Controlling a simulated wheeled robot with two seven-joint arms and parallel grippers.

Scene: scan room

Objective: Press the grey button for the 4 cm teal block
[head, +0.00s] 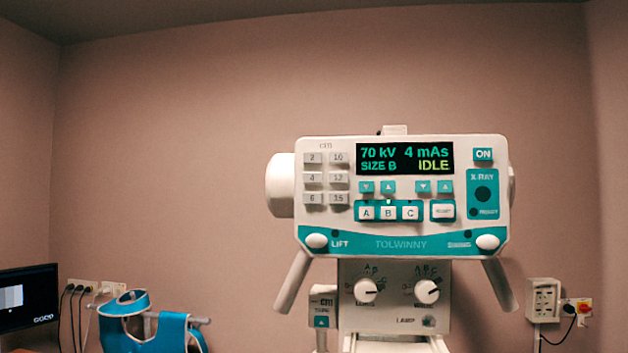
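The X-ray machine's control panel (400,236) faces me. Under a "cm" label at its upper left are two columns of small grey buttons. The left column reads 2, 4, 6 and the right one 10, 12, 15. The grey button marked 4 (312,178) is in the middle of the left column. The display (404,159) reads 70 kV, 4 mAs, SIZE B, IDLE. I see no separate teal block in the head view. Neither of my grippers is in view.
Slanted handles (292,282) (499,285) flank the panel below, with two knobs (366,291) (427,291) between them. A monitor (28,297) and a blue apron (150,329) are at lower left. A wall box (543,299) is at right. Space before the panel looks clear.

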